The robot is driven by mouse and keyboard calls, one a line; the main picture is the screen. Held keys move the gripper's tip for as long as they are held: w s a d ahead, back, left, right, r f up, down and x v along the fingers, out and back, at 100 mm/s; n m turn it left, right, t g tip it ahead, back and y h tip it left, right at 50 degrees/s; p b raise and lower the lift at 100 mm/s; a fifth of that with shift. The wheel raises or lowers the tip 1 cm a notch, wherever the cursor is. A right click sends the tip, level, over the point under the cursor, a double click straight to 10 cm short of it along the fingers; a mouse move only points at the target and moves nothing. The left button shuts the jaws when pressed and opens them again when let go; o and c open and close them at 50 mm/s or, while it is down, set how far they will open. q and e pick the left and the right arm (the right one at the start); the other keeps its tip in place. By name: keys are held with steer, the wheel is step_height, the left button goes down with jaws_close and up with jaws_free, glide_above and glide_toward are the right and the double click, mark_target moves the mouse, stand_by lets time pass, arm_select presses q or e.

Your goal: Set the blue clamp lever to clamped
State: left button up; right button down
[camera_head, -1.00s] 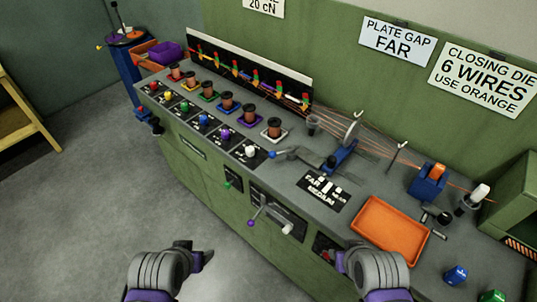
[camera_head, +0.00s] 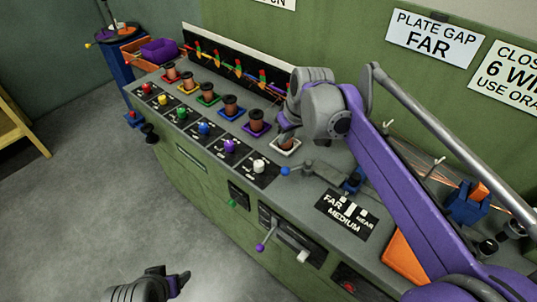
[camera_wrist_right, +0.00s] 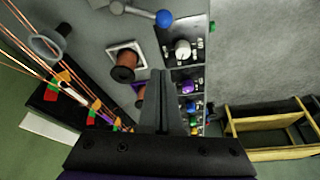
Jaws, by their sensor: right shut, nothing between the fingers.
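The clamp lever, a grey arm with a blue ball knob (camera_head: 286,171), lies on the grey bench top beside the white-based spool. In the right wrist view, its blue knob (camera_wrist_right: 163,18) is at the top, apart from my fingers. My right gripper (camera_head: 285,136) is shut and empty above the spool row, a little beyond the knob. Its closed fingers (camera_wrist_right: 163,100) show in the wrist view.
Several copper spools (camera_head: 230,105) and coloured knobs (camera_head: 204,128) line the bench to the left. A FAR/NEAR/MEDIUM plate (camera_head: 345,212) lies right of the lever. A purple-knobbed lever (camera_head: 262,246) is on the front panel. An orange tray (camera_head: 402,262) is partly behind my arm.

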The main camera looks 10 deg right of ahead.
mark_target(295, 169)
steer(key=shift+w+a, duration=0.2)
steer(key=shift+w, duration=0.3)
steer(key=shift+s, duration=0.1)
steer(key=x, duration=1)
steer(key=shift+f+b, duration=0.15)
steer(key=shift+b, duration=0.15)
steer(key=s, duration=0.2)
steer(key=shift+s+d, duration=0.25)
steer(key=shift+d, duration=0.15)
steer(key=shift+s+d+f, duration=0.15)
steer(key=shift+s+d, duration=0.05)
steer(key=shift+s, duration=0.4)
